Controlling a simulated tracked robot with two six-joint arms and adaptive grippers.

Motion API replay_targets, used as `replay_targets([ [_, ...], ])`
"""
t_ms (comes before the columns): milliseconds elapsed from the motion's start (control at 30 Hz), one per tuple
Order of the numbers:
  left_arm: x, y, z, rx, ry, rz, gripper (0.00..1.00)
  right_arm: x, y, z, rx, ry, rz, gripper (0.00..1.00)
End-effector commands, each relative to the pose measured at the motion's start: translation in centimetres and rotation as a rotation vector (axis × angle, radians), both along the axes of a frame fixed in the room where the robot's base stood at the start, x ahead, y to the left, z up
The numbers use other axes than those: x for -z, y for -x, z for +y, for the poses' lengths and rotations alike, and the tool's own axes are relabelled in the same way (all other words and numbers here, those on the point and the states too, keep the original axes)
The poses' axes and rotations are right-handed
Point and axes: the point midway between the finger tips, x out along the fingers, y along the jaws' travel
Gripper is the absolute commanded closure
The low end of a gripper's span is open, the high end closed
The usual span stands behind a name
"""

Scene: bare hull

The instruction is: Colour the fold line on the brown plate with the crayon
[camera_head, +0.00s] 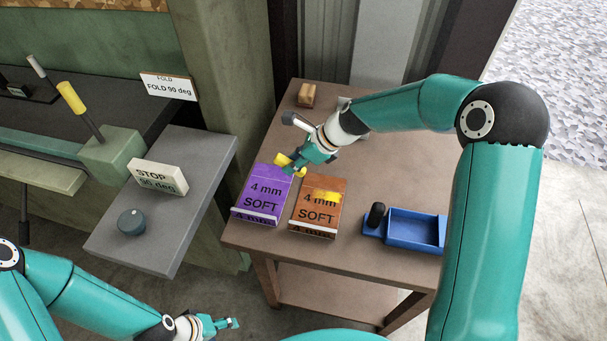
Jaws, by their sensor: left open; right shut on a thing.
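The brown plate (306,186) lies on the table, printed "4 mm SOFT". A yellow patch shows on its right part, over the print; the fold line itself is hard to make out. My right gripper (299,165) is shut on a yellow crayon (283,159) above the back edge of the purple plate, to the upper left of the brown plate. The crayon's tip is partly hidden, and I cannot tell whether it touches anything. My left gripper (226,323) is open and empty at the bottom, low in front of the table and away from the plates.
The purple plate (254,191) lies just left of the brown one. A blue tray (412,232) with a black-handled tool (376,215) stands to the right. A wooden block (306,95) sits at the back.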

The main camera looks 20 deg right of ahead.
Motion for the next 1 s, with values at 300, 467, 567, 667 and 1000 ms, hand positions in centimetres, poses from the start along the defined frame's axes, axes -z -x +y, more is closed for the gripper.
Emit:
replay_targets([
  [300,0.9,0.0,0.0,0.0,0.0,0.0,0.38,1.1,0.0,0.0,-0.001,0.0,0.001,1.0],
  [467,2.0,0.0,0.0,0.0,0.0,0.0,0.38,2.6,0.0,0.0,0.0,-0.001,0.001,1.0],
  [567,2.8,0.0,0.0,0.0,0.0,0.0,0.38,3.6,0.0,0.0,0.0,-0.001,0.001,1.0],
  [667,3.6,0.0,0.0,0.0,0.0,0.0,0.38,4.6,0.0,0.0,0.0,-0.002,0.001,1.0],
  [1000,4.6,0.0,0.0,0.0,0.0,0.0,0.38,6.0,0.0,0.0,0.0,-0.002,-0.001,1.0],
])
